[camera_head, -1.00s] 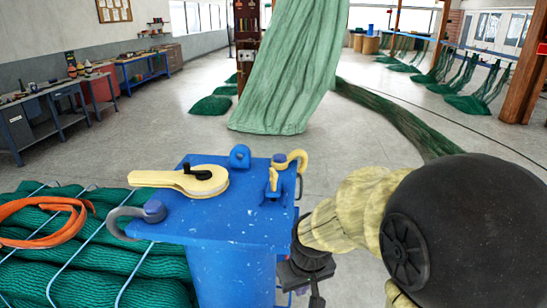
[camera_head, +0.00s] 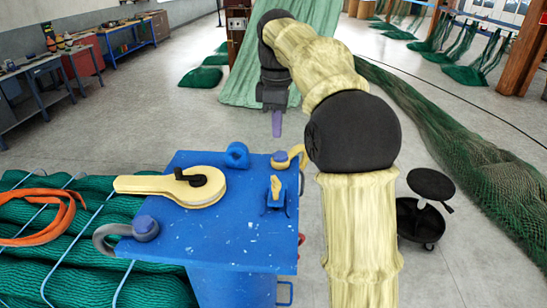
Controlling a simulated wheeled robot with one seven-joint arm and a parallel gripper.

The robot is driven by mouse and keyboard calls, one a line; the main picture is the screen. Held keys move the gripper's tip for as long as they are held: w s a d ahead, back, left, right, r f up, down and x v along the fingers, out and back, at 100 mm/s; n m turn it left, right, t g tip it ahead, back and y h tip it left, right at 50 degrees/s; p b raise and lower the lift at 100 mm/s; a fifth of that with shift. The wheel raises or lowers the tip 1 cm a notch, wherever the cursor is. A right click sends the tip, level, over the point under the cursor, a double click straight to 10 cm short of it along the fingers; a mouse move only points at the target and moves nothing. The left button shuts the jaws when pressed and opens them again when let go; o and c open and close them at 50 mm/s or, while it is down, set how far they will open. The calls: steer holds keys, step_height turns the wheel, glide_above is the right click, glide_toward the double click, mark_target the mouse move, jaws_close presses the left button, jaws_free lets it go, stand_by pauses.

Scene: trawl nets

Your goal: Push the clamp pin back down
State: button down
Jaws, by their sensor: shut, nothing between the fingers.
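A blue post with a flat top plate (camera_head: 222,234) stands in front of me. On its right part, a small yellow upright piece (camera_head: 275,187) sits in a blue bracket; it may be the clamp pin, but I cannot tell how far up it stands. A yellow lever (camera_head: 150,186) with a black crank knob lies flat on the left part of the plate. My gripper (camera_head: 277,127) hangs fingers down, its purple fingers shut and empty. In the picture it shows above the far edge of the plate, apart from the yellow piece.
A blue ring (camera_head: 237,155) and a yellow hook (camera_head: 292,158) sit along the plate's far edge. A grey shackle (camera_head: 125,233) is at its left corner. Green netting (camera_head: 75,260) with an orange rope (camera_head: 40,217) lies left.

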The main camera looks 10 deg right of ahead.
steer(key=p, duration=0.2)
glide_toward(277, 179)
step_height(277, 179, down, 7)
steer(key=shift+r, duration=0.15)
stand_by(0.8)
steer(key=shift+w+f+b, duration=0.1)
steer(key=shift+f+b, duration=0.9)
steer(key=shift+f, duration=0.75)
steer(key=shift+r, duration=0.1)
steer(key=shift+r, duration=0.1)
